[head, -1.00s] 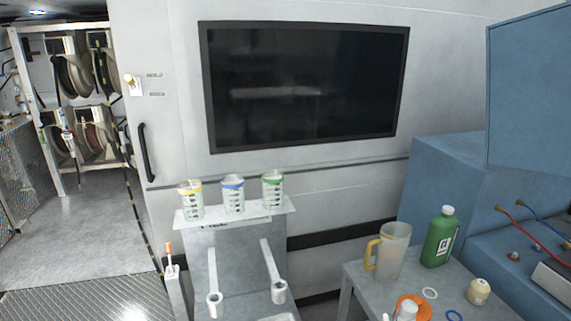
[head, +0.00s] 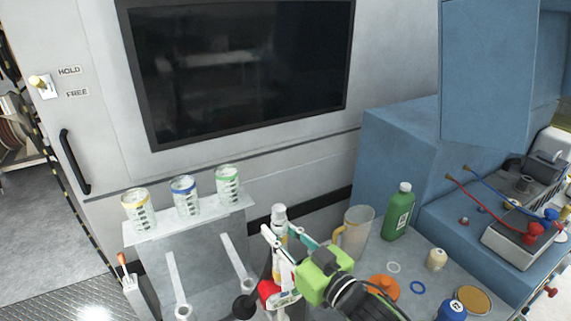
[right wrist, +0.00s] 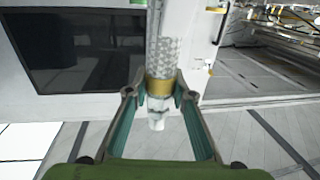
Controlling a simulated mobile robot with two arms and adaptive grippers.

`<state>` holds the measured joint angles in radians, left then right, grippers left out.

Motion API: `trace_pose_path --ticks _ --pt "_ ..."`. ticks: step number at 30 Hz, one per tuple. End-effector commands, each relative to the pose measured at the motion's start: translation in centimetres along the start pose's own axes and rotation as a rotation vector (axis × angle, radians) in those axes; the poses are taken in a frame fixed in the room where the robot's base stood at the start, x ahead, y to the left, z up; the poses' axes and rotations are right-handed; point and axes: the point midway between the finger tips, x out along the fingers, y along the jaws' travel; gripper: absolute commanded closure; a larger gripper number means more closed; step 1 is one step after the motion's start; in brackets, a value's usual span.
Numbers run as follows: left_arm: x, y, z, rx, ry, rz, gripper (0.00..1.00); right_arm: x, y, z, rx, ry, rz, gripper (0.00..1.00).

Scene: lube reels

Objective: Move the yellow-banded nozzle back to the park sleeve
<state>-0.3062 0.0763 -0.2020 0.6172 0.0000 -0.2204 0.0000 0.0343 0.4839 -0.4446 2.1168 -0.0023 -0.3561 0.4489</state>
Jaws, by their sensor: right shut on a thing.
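My right gripper (head: 284,238) is at the lower middle of the head view, in front of the wall. In the right wrist view the same gripper (right wrist: 159,92) is shut on the yellow-banded nozzle (right wrist: 159,88), with its fingertips at the yellow band. A pale mesh-like length rises above the band and a whitish tip shows below it. In the head view a whitish part of the nozzle (head: 279,214) shows above the fingers; the gripper covers much of the rest. I cannot tell for sure which fitting is the park sleeve. My left gripper is not in view.
A grey stand (head: 203,247) holds cups with yellow (head: 138,211), blue (head: 185,197) and green (head: 228,186) bands. Two white arms with round ends extend from it. A jug (head: 357,230), green bottle (head: 398,212) and small items crowd the bench at right.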

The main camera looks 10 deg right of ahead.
Motion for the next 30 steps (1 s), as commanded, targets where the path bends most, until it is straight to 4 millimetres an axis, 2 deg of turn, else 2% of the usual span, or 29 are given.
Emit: trace_pose_path --ticks 1,6,12,18,30 --pt "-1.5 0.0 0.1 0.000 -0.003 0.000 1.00 1.1 0.6 -2.2 -0.011 0.009 -0.023 1.00" --pt "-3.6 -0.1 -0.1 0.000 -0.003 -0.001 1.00 3.8 2.8 -5.2 -0.009 0.008 -0.077 1.00" --pt "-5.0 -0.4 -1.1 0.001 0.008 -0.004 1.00 5.5 5.4 -7.8 -0.004 0.008 -0.096 1.00" --pt "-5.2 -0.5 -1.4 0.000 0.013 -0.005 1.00 5.9 6.4 -8.5 -0.001 0.008 -0.098 1.00" --pt "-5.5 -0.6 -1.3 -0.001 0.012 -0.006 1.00 5.9 6.4 -8.6 0.001 0.007 -0.097 1.00"
